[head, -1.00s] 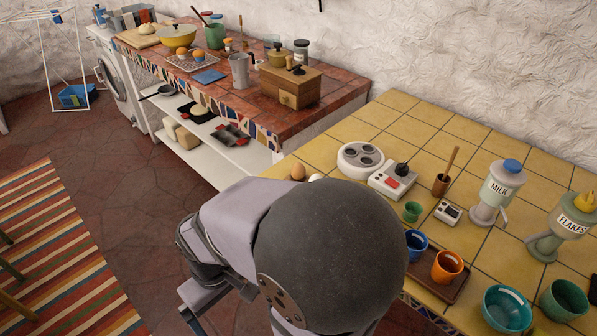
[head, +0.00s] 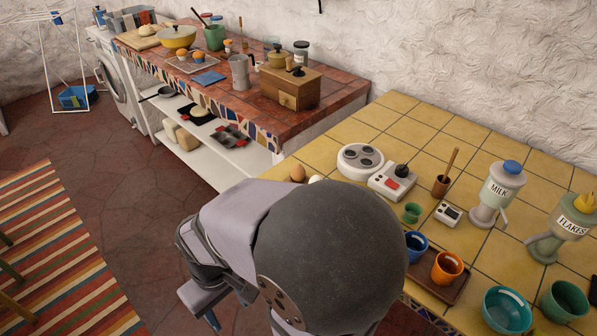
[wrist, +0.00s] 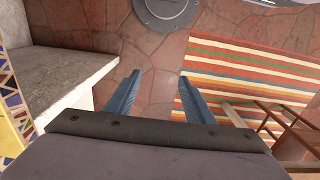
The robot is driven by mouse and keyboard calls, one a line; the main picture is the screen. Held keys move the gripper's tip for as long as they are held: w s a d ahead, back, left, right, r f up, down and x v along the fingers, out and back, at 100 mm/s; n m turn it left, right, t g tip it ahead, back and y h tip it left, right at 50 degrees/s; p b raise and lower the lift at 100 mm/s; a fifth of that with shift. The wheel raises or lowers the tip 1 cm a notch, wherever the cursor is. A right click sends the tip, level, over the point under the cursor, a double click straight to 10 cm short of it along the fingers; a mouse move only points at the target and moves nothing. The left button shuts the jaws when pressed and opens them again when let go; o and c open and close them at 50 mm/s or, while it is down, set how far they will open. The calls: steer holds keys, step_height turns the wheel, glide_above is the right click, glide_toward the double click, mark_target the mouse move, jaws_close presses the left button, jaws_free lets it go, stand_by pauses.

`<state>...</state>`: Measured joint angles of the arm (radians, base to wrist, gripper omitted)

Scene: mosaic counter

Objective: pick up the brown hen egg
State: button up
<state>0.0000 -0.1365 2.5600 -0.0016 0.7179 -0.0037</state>
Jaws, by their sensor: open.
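The brown hen egg (head: 298,172) stands on the yellow tiled counter (head: 352,131), just past the upper edge of my arm in the head view. A white egg-like thing (head: 316,178) shows right beside it, mostly hidden by my arm. My gripper (wrist: 158,92) is open and empty in the wrist view. It points down over the red stone floor, off the counter and away from the egg. The egg is not in the wrist view. In the head view my own arm covers the near part of the counter.
Right of the egg stand a white round device with grey cups (head: 360,160) and a white box with a black knob (head: 392,181). A red-topped counter (head: 345,92) stands behind. In the wrist view a striped rug (wrist: 250,75) and wooden chair (wrist: 262,112) lie right, a ledge (wrist: 70,75) left.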

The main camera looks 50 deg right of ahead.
steer(key=shift+c, duration=0.4)
steer(key=m+t+h+p, duration=0.1)
steer(key=m+h+p, duration=0.55)
steer(key=m, duration=0.45)
glide_toward(299, 165)
steer(key=f, duration=0.1)
steer(key=d+f, duration=0.1)
steer(key=d+f+y, duration=0.1)
steer(key=shift+f+p, duration=0.25)
steer(key=shift+p, duration=0.05)
steer(key=m, duration=0.4)
steer(key=shift+w+d+r+m, duration=0.1)
steer(key=shift+d+r+m, duration=0.1)
steer(key=shift+m, duration=0.2)
steer(key=shift+f, duration=0.15)
